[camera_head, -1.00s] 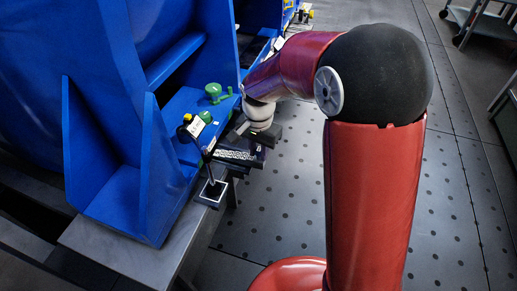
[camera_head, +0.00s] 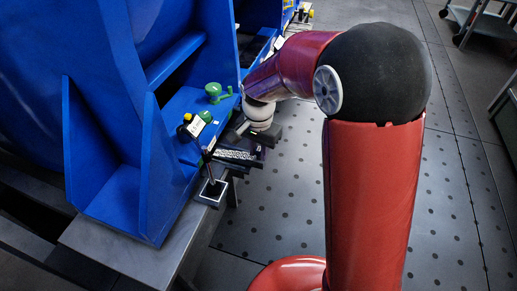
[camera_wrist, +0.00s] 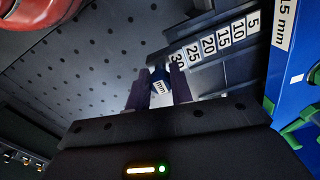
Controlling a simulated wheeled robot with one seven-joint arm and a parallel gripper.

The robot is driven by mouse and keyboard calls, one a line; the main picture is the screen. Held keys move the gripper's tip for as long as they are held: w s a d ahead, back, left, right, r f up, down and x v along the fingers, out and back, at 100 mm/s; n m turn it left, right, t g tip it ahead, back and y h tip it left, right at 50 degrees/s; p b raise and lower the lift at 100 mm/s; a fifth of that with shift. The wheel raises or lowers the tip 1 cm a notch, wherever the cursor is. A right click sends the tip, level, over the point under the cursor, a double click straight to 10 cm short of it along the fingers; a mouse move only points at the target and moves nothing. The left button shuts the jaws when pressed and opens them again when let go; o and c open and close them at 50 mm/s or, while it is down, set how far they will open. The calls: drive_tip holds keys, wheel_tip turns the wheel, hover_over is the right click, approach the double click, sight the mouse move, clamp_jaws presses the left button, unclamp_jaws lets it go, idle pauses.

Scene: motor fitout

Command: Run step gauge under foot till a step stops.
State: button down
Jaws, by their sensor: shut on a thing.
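The step gauge (camera_wrist: 224,42) is a dark stepped bar with number labels from 5 to 30 in the wrist view. My gripper (camera_wrist: 160,87) is shut on its blue handle end, marked "mm". In the head view my gripper (camera_head: 250,150) is low beside the blue motor foot (camera_head: 179,143). Whether a step touches the foot's underside is hidden.
A dial indicator stand (camera_head: 212,188) stands on the steel rail (camera_head: 150,255) close to my gripper. Green-handled fittings (camera_head: 214,91) sit on the foot. A trolley (camera_head: 480,20) stands far right.

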drive_tip(key=shift+f, duration=0.3)
drive_tip(key=c, duration=1.1)
unclamp_jaws()
drive_tip(key=shift+c, duration=0.2)
drive_tip(key=shift+f, duration=0.1)
wheel_tip(320, 180, up, 8)
drive_tip(key=shift+r+p, duration=0.1)
drive_tip(key=shift+p, duration=0.6)
drive_tip(key=s+d+r+n+t+p, duration=0.2)
drive_tip(key=s+d+r+n+p, duration=0.1)
drive_tip(key=s+d+r, duration=0.4)
drive_tip(key=s+d+r+n+t+p, duration=0.3)
drive_tip(key=s+d+r+p, duration=0.2)
drive_tip(key=s+r, duration=0.6)
drive_tip(key=shift+s+d+t, duration=0.3)
drive_tip(key=shift+s+d, duration=0.65)
drive_tip(key=shift+s, duration=0.05)
drive_tip(key=shift+c, duration=0.3)
